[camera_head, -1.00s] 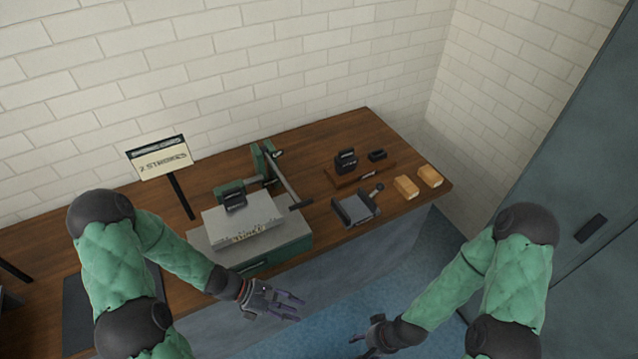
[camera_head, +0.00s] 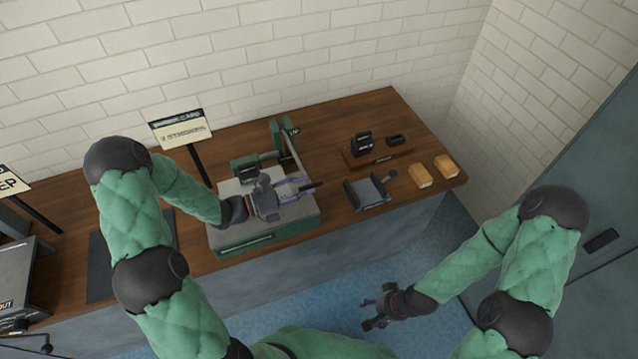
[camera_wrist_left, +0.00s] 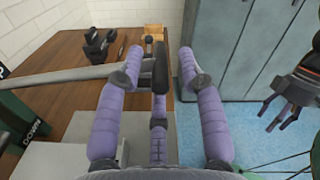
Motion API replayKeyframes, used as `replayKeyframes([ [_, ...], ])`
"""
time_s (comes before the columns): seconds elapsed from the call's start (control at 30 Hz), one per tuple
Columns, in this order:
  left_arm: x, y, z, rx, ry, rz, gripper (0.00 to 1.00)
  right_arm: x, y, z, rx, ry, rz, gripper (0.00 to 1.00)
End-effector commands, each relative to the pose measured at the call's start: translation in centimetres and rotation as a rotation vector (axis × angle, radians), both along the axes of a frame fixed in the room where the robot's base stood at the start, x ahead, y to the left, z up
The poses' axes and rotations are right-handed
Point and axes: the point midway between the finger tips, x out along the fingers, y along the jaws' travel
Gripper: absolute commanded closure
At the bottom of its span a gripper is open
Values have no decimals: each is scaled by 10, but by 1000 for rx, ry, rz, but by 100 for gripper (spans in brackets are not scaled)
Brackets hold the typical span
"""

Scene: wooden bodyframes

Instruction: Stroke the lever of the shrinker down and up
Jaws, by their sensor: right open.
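The shrinker (camera_head: 247,163) is a green machine on a grey-topped green base, on the wooden bench. Its grey lever (camera_head: 294,152) slopes from the upright down to a black grip (camera_head: 312,186). My left gripper (camera_head: 297,189) is at the lever's end. In the left wrist view the grip (camera_wrist_left: 160,70) lies between the spread purple fingers of my left gripper (camera_wrist_left: 160,68), with visible space on its right side; contact cannot be told. The grey lever bar (camera_wrist_left: 65,78) enters from the left. My right gripper (camera_head: 372,306) is open and empty, low in front of the bench.
A strokes sign (camera_head: 181,128) stands behind the shrinker. To its right are a grey tray-like tool (camera_head: 368,192), black blocks (camera_head: 362,144) and two tan blocks (camera_head: 420,176). A dark mat (camera_head: 101,268) lies left. Grey lockers (camera_wrist_left: 236,45) stand at the right.

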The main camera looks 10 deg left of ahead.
Motion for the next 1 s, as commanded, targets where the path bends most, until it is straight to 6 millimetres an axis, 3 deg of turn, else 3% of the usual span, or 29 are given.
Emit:
replayKeyframes([
  [0.1, 11, -18, -1, 0, 0, -3, 62, 0, 0, -2, 0, 0, 0, 38],
  [0.3, 23, -36, 0, 1, -1, -1, 62, 0, 0, -4, 0, 0, 0, 38],
  [0.7, 27, -41, 0, 1, 0, 0, 62, 0, 0, -4, 0, -1, 0, 38],
  [0.83, 27, -41, 0, 1, 0, 0, 96, 0, 0, -4, 0, -1, 0, 38],
  [0.87, 27, -41, 0, 1, 0, 0, 100, 0, 0, -4, 0, -1, 0, 38],
  [1.0, 26, -41, -1, 1, 3, -1, 100, 0, 0, -4, 0, -1, 0, 38],
])
